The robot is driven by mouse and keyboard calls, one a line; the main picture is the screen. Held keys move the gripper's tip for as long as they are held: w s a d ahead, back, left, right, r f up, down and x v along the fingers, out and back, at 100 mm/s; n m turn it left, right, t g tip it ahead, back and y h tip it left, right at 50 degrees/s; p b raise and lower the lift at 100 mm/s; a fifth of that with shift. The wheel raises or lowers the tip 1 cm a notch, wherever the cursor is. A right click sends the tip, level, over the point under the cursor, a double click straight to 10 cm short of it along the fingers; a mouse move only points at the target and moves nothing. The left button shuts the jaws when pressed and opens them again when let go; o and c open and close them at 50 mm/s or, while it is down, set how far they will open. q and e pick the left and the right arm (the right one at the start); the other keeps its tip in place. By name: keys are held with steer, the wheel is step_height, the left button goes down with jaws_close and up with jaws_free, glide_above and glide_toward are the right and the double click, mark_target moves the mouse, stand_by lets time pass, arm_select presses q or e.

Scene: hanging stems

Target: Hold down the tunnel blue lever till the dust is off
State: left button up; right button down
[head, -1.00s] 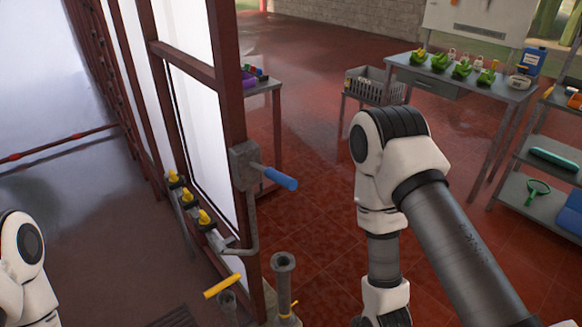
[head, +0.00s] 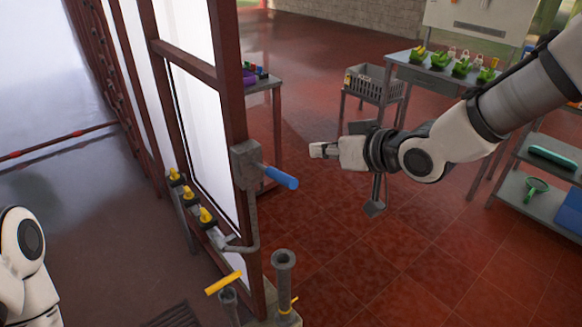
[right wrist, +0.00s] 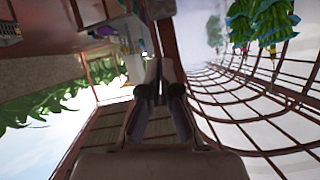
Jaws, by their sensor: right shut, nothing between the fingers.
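The blue lever (head: 281,178) sticks out to the right from a grey box (head: 246,165) on the dark red post of the tunnel frame. My right gripper (head: 318,150) is to the right of the lever's tip and a little above it in the picture, pointing left and apart from it. Its fingers are shut and empty; they also show in the right wrist view (right wrist: 160,88), where the lever is not seen. At the left edge of the head view my left arm shows only as a white link; its gripper is out of the picture. No dust can be made out.
Yellow-handled valves (head: 188,193) line the wall left of the post. A yellow handle (head: 223,284) and a grey pipe (head: 284,270) stand below the lever. A grey crate (head: 372,83) and a table (head: 432,76) with green items are behind. The red floor between is clear.

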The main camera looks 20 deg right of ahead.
steer(key=p, duration=0.2)
glide_above(272, 172)
steer(key=s+d, duration=0.4)
step_height(272, 172, down, 4)
steer(key=f, duration=0.1)
steer(key=a+f+p, duration=0.1)
steer(key=f, duration=0.1)
steer(key=shift+f, duration=0.15)
steer(key=shift+s+f, duration=0.15)
steer(key=shift+f, duration=0.25)
steer(key=shift+f, duration=0.1)
